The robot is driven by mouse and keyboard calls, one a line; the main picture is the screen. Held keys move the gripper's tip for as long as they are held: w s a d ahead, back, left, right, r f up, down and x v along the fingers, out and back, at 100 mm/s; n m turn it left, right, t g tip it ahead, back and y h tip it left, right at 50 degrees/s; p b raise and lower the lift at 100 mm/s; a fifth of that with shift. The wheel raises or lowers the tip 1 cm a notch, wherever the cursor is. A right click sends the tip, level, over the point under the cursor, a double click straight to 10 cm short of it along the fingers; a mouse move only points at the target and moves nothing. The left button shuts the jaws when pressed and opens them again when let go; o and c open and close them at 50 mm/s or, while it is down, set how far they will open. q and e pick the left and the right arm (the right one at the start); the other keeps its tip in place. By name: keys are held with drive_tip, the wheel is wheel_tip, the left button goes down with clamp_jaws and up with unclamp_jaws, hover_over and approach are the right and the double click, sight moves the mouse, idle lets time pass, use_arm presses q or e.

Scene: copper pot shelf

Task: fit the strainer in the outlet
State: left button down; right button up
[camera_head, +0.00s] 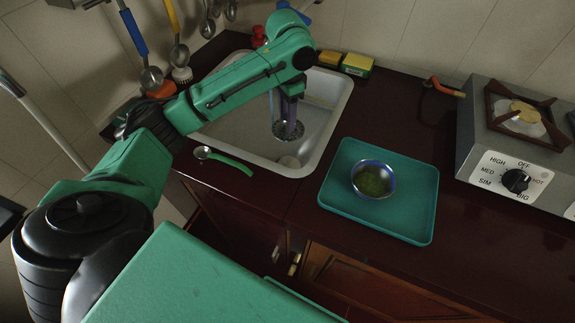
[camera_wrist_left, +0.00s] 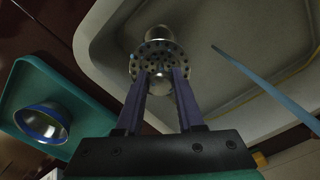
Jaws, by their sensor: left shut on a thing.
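The strainer (camera_head: 288,130) is a round metal disc with holes. In the left wrist view the strainer (camera_wrist_left: 151,52) shows just beyond the fingertips. My left gripper (camera_head: 287,118) points down into the sink (camera_head: 237,132) and is shut on the strainer, holding it above the basin floor. A round pale metal piece (camera_head: 289,161), seemingly the outlet, shows at the near side of the basin. In the left wrist view it (camera_wrist_left: 158,32) is partly hidden behind the strainer's edge. The gap between them is hard to judge. My right gripper is out of view.
A teal tray (camera_head: 420,205) with a metal bowl (camera_head: 373,179) stands right of the sink. A green-handled spoon (camera_head: 225,160) lies at the near sink edge. Sponges (camera_head: 356,65) sit behind, and a stove (camera_head: 500,150) stands at right. A thin blue bar (camera_wrist_left: 262,83) crosses the basin.

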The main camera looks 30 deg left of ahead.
sight(288, 133)
use_arm(q)
wheel_tip(288, 133, down, 14)
drive_tip(key=shift+f, duration=0.15)
wheel_tip(288, 133, down, 2)
drive_tip(key=shift+s+f+p, duration=0.1)
drive_tip(key=shift+f+p, duration=0.15)
drive_tip(key=shift+p, duration=0.3)
drive_tip(key=shift+f, duration=0.35)
drive_tip(key=c, duration=0.5)
unclamp_jaws()
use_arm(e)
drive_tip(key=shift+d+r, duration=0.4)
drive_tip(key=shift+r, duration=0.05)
use_arm(q)
drive_tip(key=shift+f+b, duration=0.2)
drive_tip(key=shift+b, duration=0.25)
drive_tip(key=shift+f+b, duration=0.35)
drive_tip(key=shift+b, duration=0.35)
drive_tip(key=r, duration=1.5)
drive_tip(key=shift+w+d+r, duration=0.15)
drive_tip(key=shift+w+d, duration=0.05)
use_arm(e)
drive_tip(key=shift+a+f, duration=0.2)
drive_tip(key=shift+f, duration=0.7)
